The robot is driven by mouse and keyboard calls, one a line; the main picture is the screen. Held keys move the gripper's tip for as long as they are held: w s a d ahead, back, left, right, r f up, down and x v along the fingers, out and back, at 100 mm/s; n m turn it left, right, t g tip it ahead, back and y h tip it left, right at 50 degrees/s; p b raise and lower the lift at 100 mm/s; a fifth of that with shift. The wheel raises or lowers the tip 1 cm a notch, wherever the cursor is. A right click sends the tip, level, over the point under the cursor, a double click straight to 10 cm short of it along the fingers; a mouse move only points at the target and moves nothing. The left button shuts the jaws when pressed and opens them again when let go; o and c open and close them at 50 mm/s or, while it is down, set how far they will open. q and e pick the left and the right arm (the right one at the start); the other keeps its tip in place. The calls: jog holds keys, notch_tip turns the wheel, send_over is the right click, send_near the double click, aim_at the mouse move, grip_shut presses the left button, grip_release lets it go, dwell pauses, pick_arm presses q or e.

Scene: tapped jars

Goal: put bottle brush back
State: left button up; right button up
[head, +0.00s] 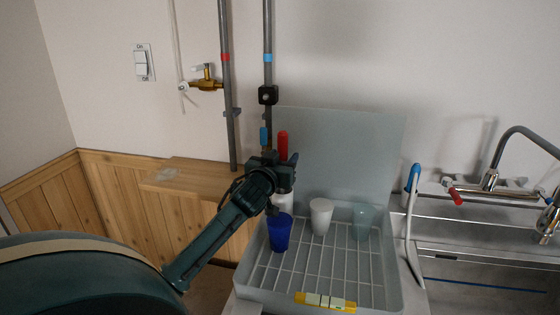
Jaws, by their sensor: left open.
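My left gripper (284,170) is open above the back left part of the dish rack. An upright red handle-like piece (283,144) shows right at its fingers, with a white part (283,201) below. I cannot tell whether these two are one thing, or whether the red piece is between the fingers or behind them. Neither is clearly a bottle brush. A slim curved item with a blue top (414,172) and a pale lower part stands between the rack and the sink; it may be a brush or a hose. My right gripper is not in view.
The pale dish rack (393,268) holds a blue cup (280,236), a white cup (321,214) and a clear teal cup (363,222). A yellow-and-white item (325,301) lies at its front. Grey pipes (227,110) rise behind. The sink (480,267) and tap are at right.

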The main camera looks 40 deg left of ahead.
pick_arm(q)
jog(key=b+v, duration=0.1)
jog(key=v, duration=1.1)
jog(key=shift+r, duration=0.15)
